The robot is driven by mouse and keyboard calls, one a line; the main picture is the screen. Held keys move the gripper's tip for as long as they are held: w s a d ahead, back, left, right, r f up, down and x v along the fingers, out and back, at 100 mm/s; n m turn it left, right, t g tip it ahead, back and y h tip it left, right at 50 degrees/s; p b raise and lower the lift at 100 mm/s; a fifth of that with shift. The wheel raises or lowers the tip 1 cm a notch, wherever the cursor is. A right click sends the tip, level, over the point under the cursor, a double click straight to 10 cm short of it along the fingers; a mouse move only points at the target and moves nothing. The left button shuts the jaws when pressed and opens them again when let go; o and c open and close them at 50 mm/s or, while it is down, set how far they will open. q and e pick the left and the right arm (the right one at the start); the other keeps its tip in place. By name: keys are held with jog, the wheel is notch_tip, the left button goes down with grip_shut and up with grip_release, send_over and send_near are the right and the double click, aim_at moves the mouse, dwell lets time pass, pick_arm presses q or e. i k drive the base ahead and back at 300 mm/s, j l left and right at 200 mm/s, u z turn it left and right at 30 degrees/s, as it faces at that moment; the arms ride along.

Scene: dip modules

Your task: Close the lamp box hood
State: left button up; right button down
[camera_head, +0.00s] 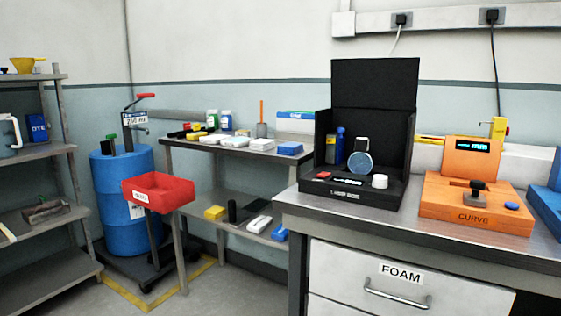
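The black lamp box (350,190) stands on the metal bench at the right of the head view. Its hood (375,84) stands raised above the back of the box, so the front and inside are open to view. Inside are a dark blue bottle (340,145), a round pale blue disc (360,163) with a white top, a small white cylinder (380,181) and a small red item (323,175). Neither of my grippers shows in the view.
An orange device marked CURVE (478,205) stands right of the box. A red tray (158,190), a blue drum (122,220) and a side table with small items (200,150) stand to the left. Floor shows between them.

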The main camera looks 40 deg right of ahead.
aim_at(385, 83)
jog(key=z, duration=1.65)
